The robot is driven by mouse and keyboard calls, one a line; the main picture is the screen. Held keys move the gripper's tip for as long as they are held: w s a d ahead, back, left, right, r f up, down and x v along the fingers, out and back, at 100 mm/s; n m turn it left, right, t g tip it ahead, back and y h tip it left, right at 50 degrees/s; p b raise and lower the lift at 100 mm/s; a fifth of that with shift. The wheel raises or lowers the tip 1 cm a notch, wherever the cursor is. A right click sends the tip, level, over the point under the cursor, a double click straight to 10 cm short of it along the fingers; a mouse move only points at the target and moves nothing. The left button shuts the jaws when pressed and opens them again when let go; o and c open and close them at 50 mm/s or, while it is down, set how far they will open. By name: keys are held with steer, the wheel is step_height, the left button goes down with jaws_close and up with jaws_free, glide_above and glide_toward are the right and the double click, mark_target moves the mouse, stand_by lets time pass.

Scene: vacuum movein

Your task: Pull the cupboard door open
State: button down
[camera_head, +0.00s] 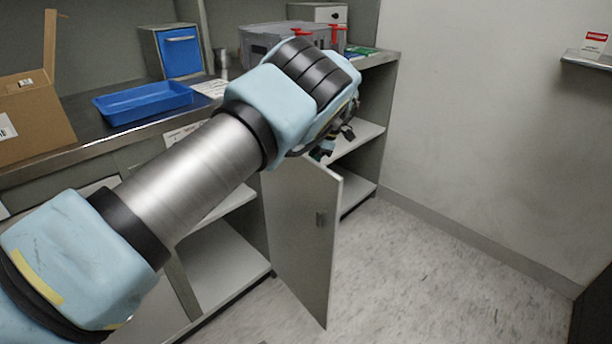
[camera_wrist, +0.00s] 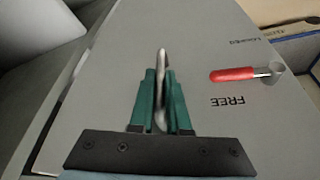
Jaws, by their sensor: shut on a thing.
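A grey cupboard door (camera_head: 300,225) stands swung out from the cabinet under the counter. My gripper (camera_head: 323,150) is above the door's top edge, mostly hidden by my wrist. In the wrist view, the green fingers (camera_wrist: 161,105) are shut on a thin metal handle (camera_wrist: 161,75), seen nearly edge-on against a grey panel (camera_wrist: 215,120). A red lever (camera_wrist: 232,74) and the upside-down word "FREE" are on this panel, right of the fingers. I cannot tell which object the panel belongs to.
Open shelves (camera_head: 215,265) show left of the door and more shelves (camera_head: 358,140) behind it. The counter holds a blue tray (camera_head: 143,101), a cardboard box (camera_head: 35,125) and a grey case (camera_head: 265,45) with red levers. Floor (camera_head: 420,280) right of the door is clear.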

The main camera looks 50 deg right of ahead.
steer(key=shift+d, duration=0.1)
stand_by(0.3)
steer(key=c, duration=0.9)
jaws_free()
steer(key=shift+r, duration=0.1)
steer(key=v, duration=1)
steer(key=shift+r, duration=0.3)
